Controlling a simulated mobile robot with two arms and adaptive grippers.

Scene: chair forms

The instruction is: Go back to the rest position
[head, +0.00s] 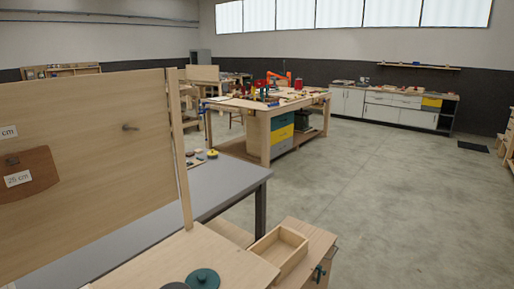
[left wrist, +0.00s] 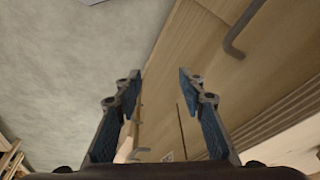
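My left gripper (left wrist: 160,84) shows in the left wrist view with its two blue-padded fingers apart. Nothing is between the fingertips. Behind it are a wooden surface (left wrist: 190,45) with a dark bent handle (left wrist: 238,36) and the grey floor (left wrist: 65,60). I cannot tell how far the fingers are from the wood. Neither of my grippers shows in the head view, and my right gripper is in no frame.
In the head view, a wooden panel (head: 85,120) stands on a grey table (head: 225,180) at the left. An open wooden tray (head: 279,251) and a round green piece (head: 203,278) are near the front. A workbench (head: 258,110) stands farther back.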

